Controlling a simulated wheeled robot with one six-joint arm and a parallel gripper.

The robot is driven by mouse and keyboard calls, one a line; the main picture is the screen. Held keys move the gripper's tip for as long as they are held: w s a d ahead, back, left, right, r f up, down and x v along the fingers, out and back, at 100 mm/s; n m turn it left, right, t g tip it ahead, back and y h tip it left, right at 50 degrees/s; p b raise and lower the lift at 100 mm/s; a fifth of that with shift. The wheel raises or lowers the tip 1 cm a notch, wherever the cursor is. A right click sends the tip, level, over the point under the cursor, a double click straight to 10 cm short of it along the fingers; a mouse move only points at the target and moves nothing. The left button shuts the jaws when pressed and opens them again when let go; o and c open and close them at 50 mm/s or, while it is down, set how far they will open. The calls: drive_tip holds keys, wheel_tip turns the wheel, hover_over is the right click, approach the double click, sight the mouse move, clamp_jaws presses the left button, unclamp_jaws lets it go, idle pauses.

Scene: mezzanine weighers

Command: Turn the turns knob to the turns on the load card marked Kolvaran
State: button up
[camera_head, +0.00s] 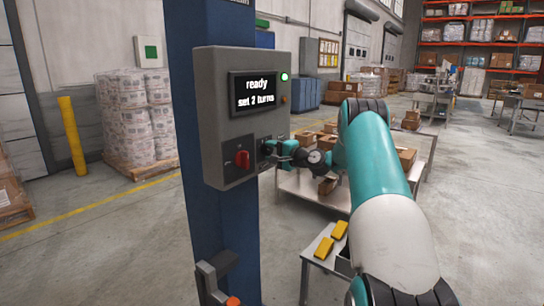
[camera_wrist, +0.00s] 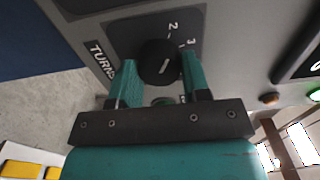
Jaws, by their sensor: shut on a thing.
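The grey control box (camera_head: 212,120) on a blue column has a screen (camera_head: 255,92) reading "ready" and "set 2 turns". The black turns knob (camera_wrist: 155,50) is in the wrist view, beside the label "TURNS" (camera_wrist: 101,60) and the numerals 2 and 3. My gripper (camera_wrist: 160,64) is shut on the knob, one finger on each side. A short white mark on the knob slants up and right; I cannot tell exactly which numeral it points to. In the head view my gripper (camera_head: 269,149) hides the knob. No card marked Kolvaran is legible.
A red knob (camera_head: 242,159) is left of my gripper on the box. A green lamp (camera_head: 285,77) is lit beside the screen. A low table (camera_head: 300,185) with cartons stands behind, and a small table (camera_head: 318,262) with yellow blocks stands below my arm.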

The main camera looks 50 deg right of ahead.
idle(0.3)
drive_tip(key=o, duration=0.9)
drive_tip(key=shift+s, duration=0.15)
drive_tip(key=s+b, duration=0.3)
drive_tip(key=s, duration=0.2)
drive_tip(key=s+d+b, duration=0.1)
drive_tip(key=s+b, duration=0.2)
drive_tip(key=s, duration=0.3)
drive_tip(key=s+b, duration=0.3)
drive_tip(key=s, duration=0.3)
drive_tip(key=shift+s+d, duration=0.1)
drive_tip(key=shift+d, duration=0.1)
